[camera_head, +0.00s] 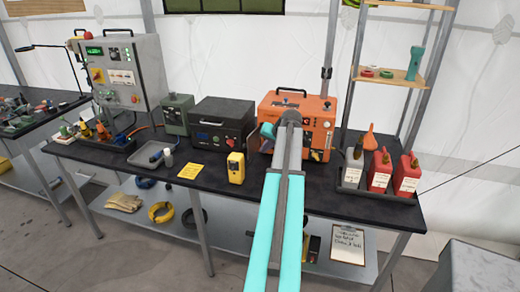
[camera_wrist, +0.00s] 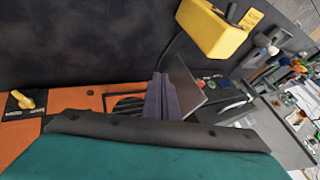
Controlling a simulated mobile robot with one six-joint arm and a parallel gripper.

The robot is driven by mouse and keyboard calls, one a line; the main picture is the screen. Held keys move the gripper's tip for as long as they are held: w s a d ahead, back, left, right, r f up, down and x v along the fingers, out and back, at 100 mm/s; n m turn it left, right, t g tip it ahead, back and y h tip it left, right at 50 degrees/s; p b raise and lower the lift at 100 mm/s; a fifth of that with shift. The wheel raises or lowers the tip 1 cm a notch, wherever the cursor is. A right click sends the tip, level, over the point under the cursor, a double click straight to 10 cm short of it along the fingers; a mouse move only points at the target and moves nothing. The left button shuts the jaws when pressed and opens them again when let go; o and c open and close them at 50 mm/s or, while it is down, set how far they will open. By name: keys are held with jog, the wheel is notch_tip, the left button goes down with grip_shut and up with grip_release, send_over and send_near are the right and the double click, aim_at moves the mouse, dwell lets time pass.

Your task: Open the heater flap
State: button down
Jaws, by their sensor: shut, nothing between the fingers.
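The orange heater (camera_head: 318,113) stands on the dark bench in the head view, its front partly hidden behind my arm. Its orange face also shows in the wrist view (camera_wrist: 92,102), with a yellow knob (camera_wrist: 24,99) and a dark slatted opening (camera_wrist: 128,106). A thin grey plate (camera_wrist: 190,96), which looks like the flap, stands out from the face to the right of that opening. My gripper (camera_wrist: 160,98) is shut and empty, its fingertips close beside the plate. I cannot tell whether they touch. In the head view, the fingertips are hidden.
A yellow device (camera_head: 236,168) stands on the bench in front of the heater, left of my arm. A black box (camera_head: 222,124) is left of the heater. Red cans (camera_head: 380,172) stand in a tray at right. The front strip of bench is mostly clear.

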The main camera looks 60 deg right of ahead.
jog(key=a+b+v, duration=0.1)
jog(key=b+v, duration=0.1)
jog(key=v, duration=0.7)
jog(key=shift+w, duration=0.35)
